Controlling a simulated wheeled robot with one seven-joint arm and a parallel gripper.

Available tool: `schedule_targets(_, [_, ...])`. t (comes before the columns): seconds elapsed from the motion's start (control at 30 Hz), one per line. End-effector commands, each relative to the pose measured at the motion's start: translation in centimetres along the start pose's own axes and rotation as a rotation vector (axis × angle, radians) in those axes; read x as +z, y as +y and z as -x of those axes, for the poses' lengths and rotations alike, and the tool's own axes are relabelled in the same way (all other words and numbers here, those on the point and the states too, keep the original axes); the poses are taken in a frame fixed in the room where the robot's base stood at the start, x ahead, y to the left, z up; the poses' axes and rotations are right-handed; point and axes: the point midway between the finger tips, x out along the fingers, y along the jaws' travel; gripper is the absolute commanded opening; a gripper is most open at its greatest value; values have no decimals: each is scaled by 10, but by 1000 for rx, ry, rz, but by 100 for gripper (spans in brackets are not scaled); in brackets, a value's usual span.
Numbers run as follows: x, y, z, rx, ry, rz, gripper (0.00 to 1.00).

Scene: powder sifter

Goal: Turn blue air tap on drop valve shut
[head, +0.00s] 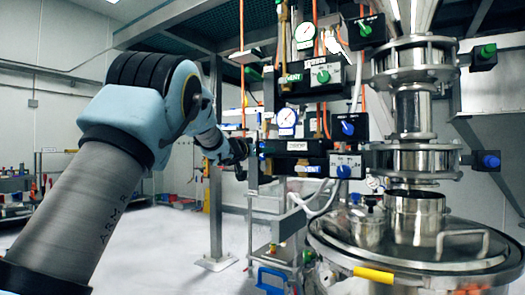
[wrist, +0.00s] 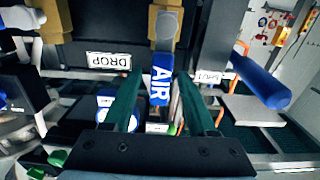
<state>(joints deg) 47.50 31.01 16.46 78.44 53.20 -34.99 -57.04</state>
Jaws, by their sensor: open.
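In the wrist view the blue air tap (wrist: 160,80), a flat lever lettered AIR, hangs from a grey stem in front of a brass fitting. It points down in the picture, between the green fingers of my gripper (wrist: 160,90). The fingers stand apart, one on each side of the lever; I cannot tell whether either touches it. A DROP label (wrist: 108,60) is left of the lever and a SHUT label (wrist: 208,77) is right of it. In the head view my gripper (head: 242,152) is at the left end of the black valve block (head: 290,146); the lever is not clear there.
A blue cylindrical handle (wrist: 262,82) sticks out right of my gripper in the wrist view. In the head view, gauges (head: 287,118), knobs and orange hoses crowd the panel. The steel sifter vessel (head: 415,255) stands at the right. Open floor (head: 150,245) lies at the left.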

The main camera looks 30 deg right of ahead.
Motion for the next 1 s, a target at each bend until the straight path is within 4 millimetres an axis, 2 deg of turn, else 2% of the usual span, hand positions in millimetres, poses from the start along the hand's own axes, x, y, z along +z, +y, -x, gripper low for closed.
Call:
schedule_targets(0.1, [0,0,0,0,0,0,55])
schedule_targets(0.6, [0,0,0,0,0,0,0])
schedule_targets(1.0, [0,0,0,-1,0,0,0])
